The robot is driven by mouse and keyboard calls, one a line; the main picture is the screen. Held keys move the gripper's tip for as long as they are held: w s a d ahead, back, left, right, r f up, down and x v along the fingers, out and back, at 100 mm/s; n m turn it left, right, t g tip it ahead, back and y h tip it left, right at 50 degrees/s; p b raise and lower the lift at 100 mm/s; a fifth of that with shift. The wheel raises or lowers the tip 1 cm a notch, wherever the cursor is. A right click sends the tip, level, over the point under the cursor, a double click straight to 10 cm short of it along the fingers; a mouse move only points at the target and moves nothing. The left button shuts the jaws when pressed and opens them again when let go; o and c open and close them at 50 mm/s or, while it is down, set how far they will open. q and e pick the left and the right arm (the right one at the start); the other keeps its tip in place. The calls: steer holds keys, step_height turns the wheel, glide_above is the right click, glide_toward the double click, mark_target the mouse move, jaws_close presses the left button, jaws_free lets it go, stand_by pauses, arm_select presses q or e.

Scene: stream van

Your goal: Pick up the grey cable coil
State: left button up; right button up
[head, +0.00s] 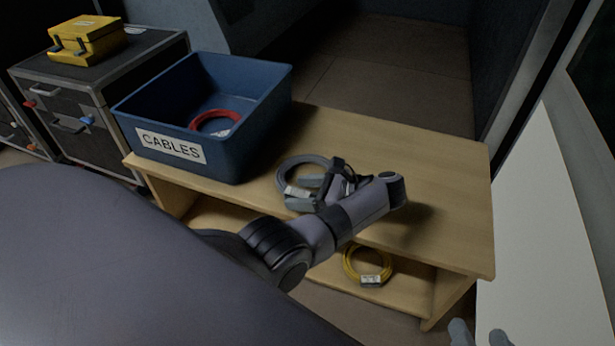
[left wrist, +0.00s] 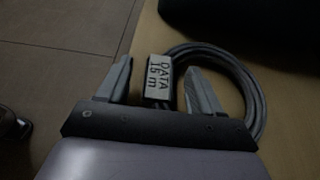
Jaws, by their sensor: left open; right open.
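The grey cable coil (head: 285,173) lies on the wooden bench top, just right of the blue crate. My left gripper (head: 306,192) is over the coil's near side, open, and hides part of it. In the left wrist view the coil (left wrist: 256,92) loops behind and to the right of the right finger. Its tag (left wrist: 159,78), reading "DATA 15 m", sits between the open fingers of my left gripper (left wrist: 160,88), apart from the left finger. I cannot tell whether the right finger touches the coil. My right gripper (head: 481,335) is open and empty at the bottom right, away from the bench.
A blue crate (head: 225,153) labelled CABLES stands on the bench's left end with a red coil (head: 213,114) inside. A yellow coil (head: 349,268) lies on the lower shelf. A yellow case (head: 90,42) sits on a flight case at left. The bench's right side (head: 440,180) is clear.

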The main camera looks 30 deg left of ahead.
arm_select(q)
jaws_close()
steer(key=shift+r, duration=0.2)
